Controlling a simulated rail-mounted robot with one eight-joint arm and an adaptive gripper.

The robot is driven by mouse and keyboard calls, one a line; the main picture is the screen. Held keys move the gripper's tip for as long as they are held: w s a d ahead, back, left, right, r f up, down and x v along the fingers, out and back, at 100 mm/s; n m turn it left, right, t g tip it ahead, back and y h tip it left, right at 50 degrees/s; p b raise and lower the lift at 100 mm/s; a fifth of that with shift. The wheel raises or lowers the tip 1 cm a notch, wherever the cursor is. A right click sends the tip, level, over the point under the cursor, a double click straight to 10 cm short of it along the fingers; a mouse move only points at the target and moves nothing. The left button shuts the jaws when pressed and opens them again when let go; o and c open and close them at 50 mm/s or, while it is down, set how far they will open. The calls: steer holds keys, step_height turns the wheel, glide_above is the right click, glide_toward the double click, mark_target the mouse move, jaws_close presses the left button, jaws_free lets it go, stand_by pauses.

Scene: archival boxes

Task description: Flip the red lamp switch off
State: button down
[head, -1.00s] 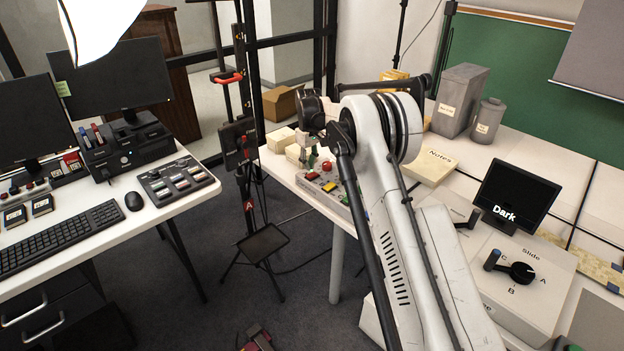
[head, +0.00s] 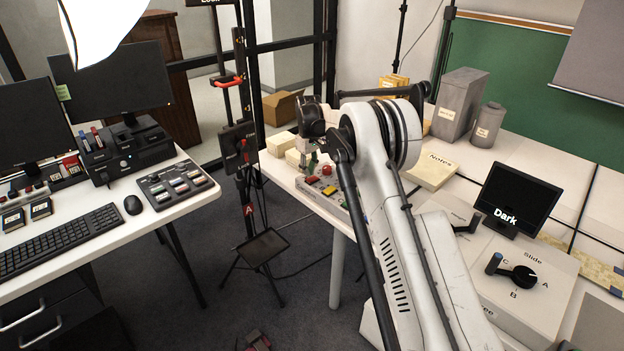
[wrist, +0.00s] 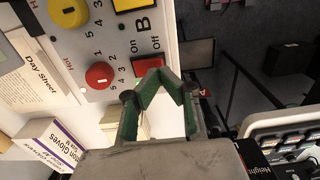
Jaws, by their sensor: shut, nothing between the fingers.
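The red rocker switch (wrist: 148,65) shows in the wrist view on a grey control panel (wrist: 112,52), beside printed "On" and "Off" marks. My gripper (wrist: 158,76), with green-lined fingers, is shut and empty. Its fingertips overlap the lower edge of the switch in the wrist view; I cannot tell whether they touch it. Which side of the switch is pressed in is not clear. A round red knob (wrist: 99,75) lies left of it. In the head view my gripper (head: 311,162) is over the far end of the panel, and the red switch (head: 311,180) is small there.
A yellow knob (wrist: 68,12) and a yellow switch (wrist: 130,3) are on the same panel. A glove box (wrist: 52,143) and a day sheet (wrist: 28,72) lie nearby. A tripod stand (head: 246,165) stands just left of the table in the head view.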

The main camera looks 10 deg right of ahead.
mark_target(309, 180)
steer(key=shift+f+b, duration=0.8)
steer(key=shift+f, duration=0.4)
stand_by(1.3)
steer(key=shift+r, duration=0.15)
steer(key=shift+r+p, duration=0.9)
steer(key=shift+r, duration=2)
